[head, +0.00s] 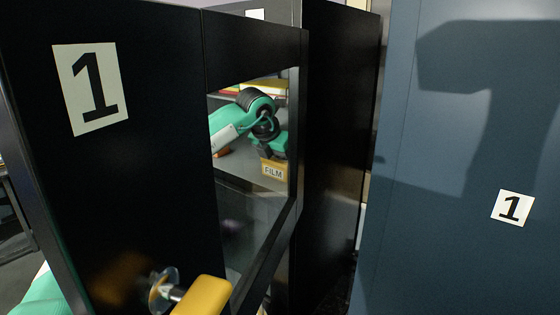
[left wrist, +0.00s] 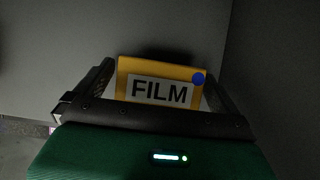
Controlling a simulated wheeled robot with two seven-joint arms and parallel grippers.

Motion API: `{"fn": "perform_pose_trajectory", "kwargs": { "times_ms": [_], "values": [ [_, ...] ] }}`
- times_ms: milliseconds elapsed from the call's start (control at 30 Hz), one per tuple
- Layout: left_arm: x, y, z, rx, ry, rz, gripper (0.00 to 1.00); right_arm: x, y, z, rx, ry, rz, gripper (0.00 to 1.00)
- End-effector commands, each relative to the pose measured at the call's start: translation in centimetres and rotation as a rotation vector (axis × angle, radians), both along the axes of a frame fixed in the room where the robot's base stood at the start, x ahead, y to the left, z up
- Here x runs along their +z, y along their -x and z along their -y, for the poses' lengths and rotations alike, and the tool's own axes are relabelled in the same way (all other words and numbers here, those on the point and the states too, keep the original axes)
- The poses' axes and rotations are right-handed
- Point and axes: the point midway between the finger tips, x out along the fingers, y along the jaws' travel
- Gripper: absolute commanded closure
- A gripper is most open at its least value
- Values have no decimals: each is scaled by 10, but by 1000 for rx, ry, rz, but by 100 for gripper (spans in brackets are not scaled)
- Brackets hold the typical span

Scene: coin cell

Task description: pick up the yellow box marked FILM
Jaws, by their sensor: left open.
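The yellow box marked FILM (head: 273,170) stands on a grey shelf inside the black cabinet and shows through the window opening in its door. In the left wrist view the box (left wrist: 160,68) shows its white FILM label and a blue dot, with its lower part hidden behind my gripper body. My left gripper (head: 271,153) is right above the box in the head view. In the left wrist view its open fingers (left wrist: 160,85) lie on either side of the box; I cannot tell whether they touch it. My right gripper is not in view.
The black door marked 1 (head: 140,190) stands in front of my left arm, with a yellow handle (head: 203,296) low on it. A blue panel marked 1 (head: 450,200) fills the right side. Stacked colourful items (head: 270,88) lie on a shelf behind the arm.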

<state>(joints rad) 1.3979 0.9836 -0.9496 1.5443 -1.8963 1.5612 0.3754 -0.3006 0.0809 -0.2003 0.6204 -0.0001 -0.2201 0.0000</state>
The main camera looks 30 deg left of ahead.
Motion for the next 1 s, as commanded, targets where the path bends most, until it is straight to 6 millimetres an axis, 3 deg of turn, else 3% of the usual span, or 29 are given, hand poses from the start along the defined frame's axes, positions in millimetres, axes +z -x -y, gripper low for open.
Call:
{"fn": "perform_pose_trajectory", "kwargs": {
  "times_ms": [300, 533, 567, 1000],
  "values": [
    [-7, -3, 0, -1, 0, 1, 0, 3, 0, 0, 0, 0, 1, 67],
    [-6, -3, 0, -1, 0, 1, 43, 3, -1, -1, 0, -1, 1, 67],
    [-6, -3, 0, -1, 0, 1, 45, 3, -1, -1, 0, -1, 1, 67],
    [1, -4, 1, -1, 0, 4, 45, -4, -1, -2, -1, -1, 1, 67]
  ]
}}
